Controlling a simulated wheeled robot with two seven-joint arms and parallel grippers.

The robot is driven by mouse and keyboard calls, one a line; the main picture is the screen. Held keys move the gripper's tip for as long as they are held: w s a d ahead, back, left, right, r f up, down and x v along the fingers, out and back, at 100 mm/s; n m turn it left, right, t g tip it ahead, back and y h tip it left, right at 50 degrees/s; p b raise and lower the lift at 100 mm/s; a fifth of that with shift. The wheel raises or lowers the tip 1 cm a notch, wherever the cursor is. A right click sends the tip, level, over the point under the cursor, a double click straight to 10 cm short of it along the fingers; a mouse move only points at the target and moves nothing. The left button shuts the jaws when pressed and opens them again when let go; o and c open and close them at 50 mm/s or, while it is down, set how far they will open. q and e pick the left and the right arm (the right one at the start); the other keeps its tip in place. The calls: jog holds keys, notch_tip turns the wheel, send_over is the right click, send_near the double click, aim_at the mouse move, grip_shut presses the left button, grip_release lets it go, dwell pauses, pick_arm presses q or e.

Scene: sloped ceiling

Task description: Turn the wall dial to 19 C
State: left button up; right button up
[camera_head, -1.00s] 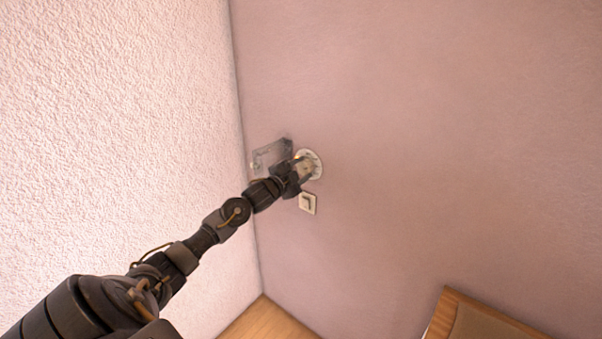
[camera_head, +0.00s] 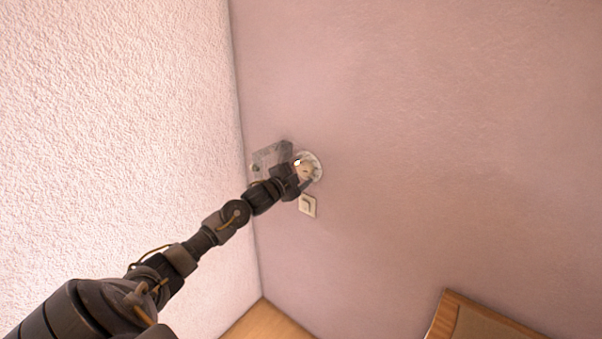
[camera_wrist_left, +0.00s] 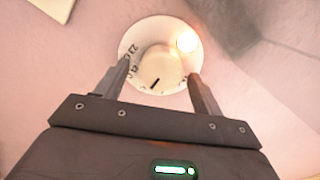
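The wall dial is a round white plate (camera_head: 317,160) with a pale knob in its middle. In the left wrist view the dial plate (camera_wrist_left: 134,42) carries printed numbers at its left, of which 23 C and 21 C seem readable. The knob (camera_wrist_left: 160,66) has a black mark at its lower edge, towards my gripper. A light glows on the plate's upper right. My left gripper (camera_wrist_left: 160,77) is open, one finger on each side of the knob, with narrow gaps; contact is unclear. It hides part of the dial in the head view (camera_head: 304,178). My right gripper is out of view.
The textured wall (camera_head: 120,120) meets this wall at a corner on the left. Wooden furniture (camera_head: 455,315) stands at the lower right.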

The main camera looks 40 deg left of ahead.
pick_arm(q)
jog(key=s+b, duration=0.2)
jog(key=s, duration=0.9)
jog(key=shift+w, duration=0.1)
dwell(0.4)
